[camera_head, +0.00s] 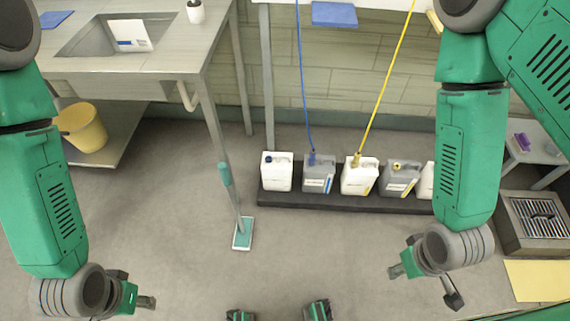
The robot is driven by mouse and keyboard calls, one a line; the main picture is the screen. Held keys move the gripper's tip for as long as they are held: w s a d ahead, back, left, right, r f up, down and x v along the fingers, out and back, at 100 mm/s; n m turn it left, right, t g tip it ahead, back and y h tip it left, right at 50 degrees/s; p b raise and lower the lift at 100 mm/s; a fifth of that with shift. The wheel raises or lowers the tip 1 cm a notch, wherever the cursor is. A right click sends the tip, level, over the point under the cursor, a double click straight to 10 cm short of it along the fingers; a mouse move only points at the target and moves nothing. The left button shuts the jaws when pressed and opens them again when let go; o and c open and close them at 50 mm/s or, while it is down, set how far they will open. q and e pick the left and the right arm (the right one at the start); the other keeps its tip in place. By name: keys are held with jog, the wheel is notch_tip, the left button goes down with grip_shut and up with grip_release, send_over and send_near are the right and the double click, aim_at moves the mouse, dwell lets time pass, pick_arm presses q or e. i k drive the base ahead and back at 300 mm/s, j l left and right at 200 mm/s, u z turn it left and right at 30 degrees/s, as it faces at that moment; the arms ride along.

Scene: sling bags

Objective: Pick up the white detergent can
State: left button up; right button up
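Several detergent cans stand upright in a row on a low dark platform. A plain white can (277,172) is at the left end. A white can with a yellow stripe (359,177) is in the middle, with a yellow hose at its top. Another white can (427,181) at the right end is mostly hidden behind my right arm. My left gripper (135,301) is at the lower left, apart from the cans; it is partly cut off by the bottom edge. My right gripper (424,285) is nearer than the cans at the lower right, fingers spread, with nothing held.
Grey cans (318,175) (399,179) stand between the white ones on the platform (300,201). A blue hose runs to one. A teal-handled mop (242,236) stands left of the platform. A sink table (130,62) and a yellow bucket (81,128) are left. The floor in front is clear.

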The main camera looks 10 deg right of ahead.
aim_at(276, 169)
jog(key=i+l+z, duration=0.15)
jog(key=i, duration=0.3)
jog(key=i+l+z, duration=0.15)
jog(key=i+l, duration=0.15)
jog(key=i, duration=0.2)
jog(key=i+l+z, duration=0.15)
jog(key=i, duration=0.3)
